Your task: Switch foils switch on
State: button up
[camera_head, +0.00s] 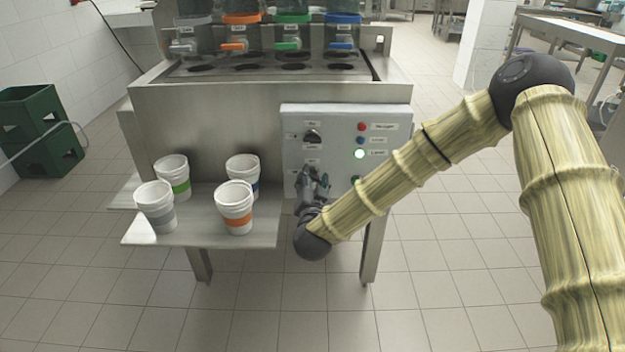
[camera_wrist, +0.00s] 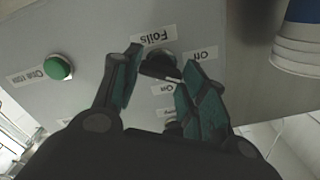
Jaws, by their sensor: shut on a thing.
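The foils switch (camera_wrist: 158,66) is a dark rotary knob on the grey control panel (camera_head: 335,116), beside its "Foils" label. "Off" and "On" labels are near it; a pale mark shows at its lower right end in the wrist view, but I cannot tell its setting surely. My gripper (camera_wrist: 165,82) has its teal-padded fingers on either side of this knob and is shut on it. In the head view my gripper (camera_head: 313,182) reaches the lower left of the panel and hides the foils switch.
Another dark knob (camera_head: 313,135) sits higher on the panel. Red (camera_head: 361,127), blue (camera_head: 361,140) and lit (camera_head: 360,154) indicators are at its right. A green button (camera_wrist: 57,67) is near my gripper. Several cups stand on the shelf (camera_head: 200,232) to the left.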

jog(key=m, duration=0.6)
jog(key=shift+d+f+m, duration=0.1)
jog(key=shift+d+m, duration=0.05)
jog(key=shift+m, duration=0.15)
jog(key=m+b, duration=0.1)
jog(key=m, duration=0.4)
jog(key=shift+m, duration=0.3)
jog(key=o, duration=1)
jog(key=s, duration=1.2)
